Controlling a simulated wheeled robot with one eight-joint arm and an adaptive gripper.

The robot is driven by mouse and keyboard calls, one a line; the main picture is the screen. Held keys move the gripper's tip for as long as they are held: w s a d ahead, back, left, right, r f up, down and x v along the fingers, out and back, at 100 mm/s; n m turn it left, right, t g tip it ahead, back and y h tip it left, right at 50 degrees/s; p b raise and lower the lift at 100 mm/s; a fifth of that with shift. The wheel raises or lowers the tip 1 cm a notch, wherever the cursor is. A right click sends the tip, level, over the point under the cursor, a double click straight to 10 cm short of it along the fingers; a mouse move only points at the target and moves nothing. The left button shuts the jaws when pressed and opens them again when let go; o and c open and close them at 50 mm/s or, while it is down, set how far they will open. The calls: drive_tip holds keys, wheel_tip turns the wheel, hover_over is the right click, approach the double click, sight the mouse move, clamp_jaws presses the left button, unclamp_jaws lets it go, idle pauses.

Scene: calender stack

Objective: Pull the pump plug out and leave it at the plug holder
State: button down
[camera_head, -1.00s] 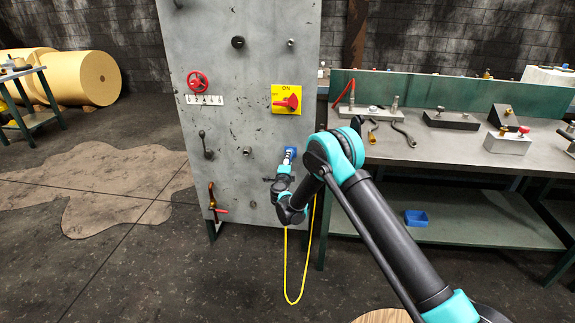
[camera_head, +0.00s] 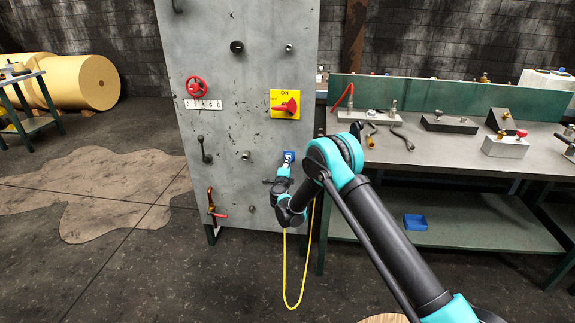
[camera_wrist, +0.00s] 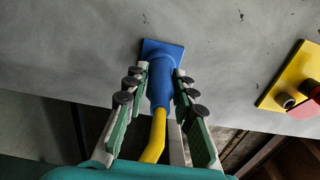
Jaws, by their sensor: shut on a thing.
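A blue plug (camera_wrist: 160,88) with a yellow cord (camera_wrist: 153,140) lies between the two fingers of my gripper (camera_wrist: 160,82) in the wrist view. My gripper is shut on it. The plug's front end meets a square blue socket plate (camera_wrist: 163,50) on the grey panel; I see no gap between them. In the head view, my gripper (camera_head: 285,166) is at the blue socket (camera_head: 289,156), low on the panel's right side. The yellow cord (camera_head: 285,270) hangs below in a long loop. I cannot pick out a plug holder with certainty.
The upright grey panel (camera_head: 225,65) carries a red handwheel (camera_head: 197,88), levers and a yellow ON switch plate (camera_head: 285,104) above the socket. A workbench (camera_head: 450,155) with several fixtures stands at the right. A blue bin (camera_head: 415,223) is on its lower shelf.

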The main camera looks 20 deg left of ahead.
drive_tip(key=shift+s, duration=0.2)
idle(0.3)
drive_tip(key=shift+v, duration=1.85)
